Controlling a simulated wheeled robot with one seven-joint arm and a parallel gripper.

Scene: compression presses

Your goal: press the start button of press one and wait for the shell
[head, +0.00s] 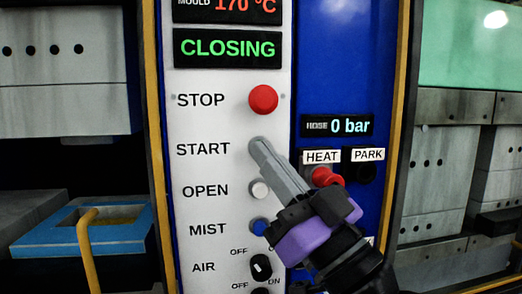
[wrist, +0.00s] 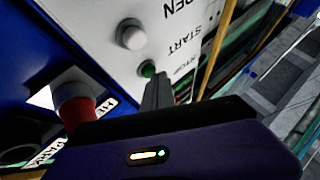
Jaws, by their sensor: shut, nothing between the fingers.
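My gripper (head: 257,147) is shut and empty, its grey fingertips at the START button's place on the white control panel (head: 222,130). In the head view the fingertips hide the button. In the wrist view the green START button (wrist: 148,70) shows just beside the fingertips (wrist: 157,82); whether they touch it I cannot tell. The display (head: 227,48) above reads CLOSING in green. At the left, a grey press block (head: 65,100) hangs above a blue-framed lower part (head: 125,232), with a dark gap between them. I see no shell.
The red STOP button (head: 263,99) is above my fingertips. The white OPEN button (head: 260,190) and blue MIST button (head: 259,227) are below. A yellow hose (head: 86,240) rises at the lower left.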

